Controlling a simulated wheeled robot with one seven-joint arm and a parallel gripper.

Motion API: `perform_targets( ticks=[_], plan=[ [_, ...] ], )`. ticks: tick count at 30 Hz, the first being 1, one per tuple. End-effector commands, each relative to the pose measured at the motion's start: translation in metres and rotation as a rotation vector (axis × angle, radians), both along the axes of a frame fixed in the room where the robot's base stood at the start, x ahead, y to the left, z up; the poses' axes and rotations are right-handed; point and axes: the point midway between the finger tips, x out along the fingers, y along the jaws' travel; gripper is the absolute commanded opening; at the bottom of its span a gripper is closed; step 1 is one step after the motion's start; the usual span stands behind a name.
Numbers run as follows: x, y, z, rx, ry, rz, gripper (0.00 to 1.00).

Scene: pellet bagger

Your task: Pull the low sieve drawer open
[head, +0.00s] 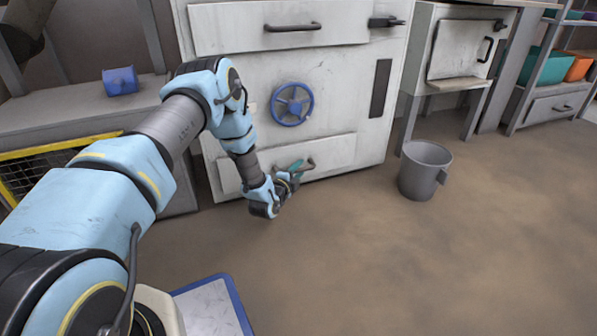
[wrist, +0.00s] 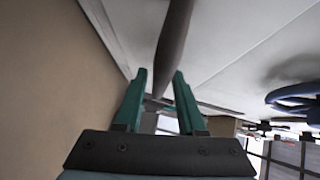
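The low sieve drawer (head: 328,152) is the pale front at the bottom of the white machine, below the blue handwheel. It looks flush or nearly flush with the machine. Its dark bar handle (head: 310,164) is partly hidden by my gripper (head: 297,168), which is at the handle's left part. In the wrist view, the dark handle bar (wrist: 174,35) runs down between the two teal fingers of my gripper (wrist: 160,73). The fingers stand apart, with a gap visible beside the bar, so they do not appear to be clamped on it.
The blue handwheel (head: 292,104) and an upper drawer (head: 240,28) are above on the machine. A grey bucket (head: 425,170) stands on the floor to the right. A blue-rimmed platform (head: 212,306) lies at the front. The floor before the drawer is clear.

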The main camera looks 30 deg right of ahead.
Motion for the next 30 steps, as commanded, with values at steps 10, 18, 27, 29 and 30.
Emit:
perform_targets(
  ticks=[10, 18, 27, 29, 30],
  plan=[
    [-0.0002, 0.0002, -0.0003, 0.0, 0.0, 0.0, 0.0],
    [-0.0002, 0.0003, -0.0003, 0.0, 0.0, 0.0, 0.0],
    [-0.0001, 0.0004, -0.0002, 0.0, 0.0, 0.0, 0.0],
    [-0.0001, 0.0004, -0.0002, 0.0, 0.0, 0.0, 0.0],
    [-0.0001, 0.0004, -0.0002, 0.0, 0.0, 0.0, 0.0]
  ],
)
